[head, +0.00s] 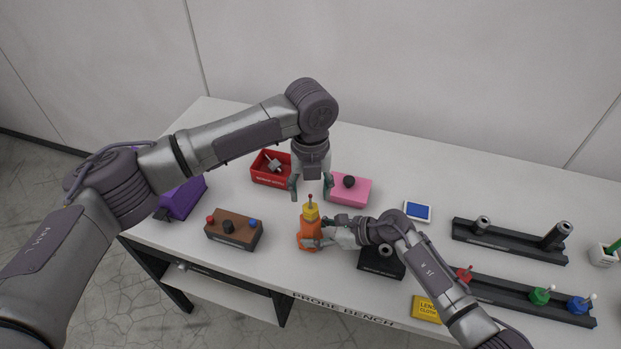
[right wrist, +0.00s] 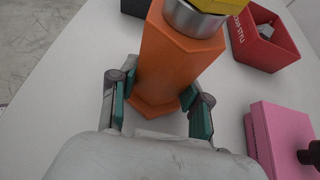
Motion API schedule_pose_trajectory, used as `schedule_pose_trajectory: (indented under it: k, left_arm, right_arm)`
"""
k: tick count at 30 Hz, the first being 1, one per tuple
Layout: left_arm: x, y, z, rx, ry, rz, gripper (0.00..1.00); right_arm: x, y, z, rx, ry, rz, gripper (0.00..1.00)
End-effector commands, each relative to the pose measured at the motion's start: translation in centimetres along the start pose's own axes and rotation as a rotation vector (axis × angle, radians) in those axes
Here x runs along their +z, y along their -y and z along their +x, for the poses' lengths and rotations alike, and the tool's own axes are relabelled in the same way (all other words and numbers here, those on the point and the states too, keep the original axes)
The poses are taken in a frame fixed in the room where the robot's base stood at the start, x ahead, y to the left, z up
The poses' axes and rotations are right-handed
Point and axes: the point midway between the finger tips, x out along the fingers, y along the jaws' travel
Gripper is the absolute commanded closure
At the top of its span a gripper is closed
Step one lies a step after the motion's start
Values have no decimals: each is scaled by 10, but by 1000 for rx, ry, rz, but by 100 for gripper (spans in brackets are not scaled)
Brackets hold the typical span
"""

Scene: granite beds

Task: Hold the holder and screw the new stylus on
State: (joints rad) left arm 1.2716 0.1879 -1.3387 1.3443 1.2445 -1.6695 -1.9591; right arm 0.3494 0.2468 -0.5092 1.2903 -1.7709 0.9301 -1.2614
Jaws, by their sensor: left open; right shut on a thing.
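The orange six-sided holder (head: 308,232) stands upright on the bench. Its metal collar (right wrist: 195,18) shows in the right wrist view. The yellow stylus (head: 311,213) sits upright on top of the collar, with a thin stem and small red tip above; whether its thread is tight cannot be told. My right gripper (right wrist: 160,102) is shut on the holder's lower body, one finger on each side. My left gripper (head: 311,187) points down just above the stylus, open, its fingers either side of the red tip and apart from it.
A red bin (head: 268,180) with a grey part stands behind left, a pink block (head: 350,190) behind right. A brown block (head: 233,230) with coloured knobs is left, a black block (head: 381,263) right. Black racks (head: 510,242) fill the right side. A yellow cloth pack (head: 427,309) lies in front.

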Motion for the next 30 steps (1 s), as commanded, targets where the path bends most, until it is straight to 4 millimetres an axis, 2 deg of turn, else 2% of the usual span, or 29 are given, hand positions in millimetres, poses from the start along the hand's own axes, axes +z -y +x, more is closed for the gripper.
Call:
schedule_pose_trajectory:
  k: [6, 12, 28, 30]
  left_arm:
    - [0, 0, 31, -1, -1, -2, 42]
    - [0, 0, 47, -1, 0, -1, 42]
    - [0, 0, 51, -1, 2, -2, 42]
    - [0, 0, 52, -2, 0, -48, 42]
  right_arm:
    - [0, -1, 1, 1, 0, 0, 94]
    - [0, -1, 1, 2, 0, 0, 94]
    - [0, -1, 1, 2, 0, 0, 94]
    - [0, -1, 1, 2, 0, 0, 94]
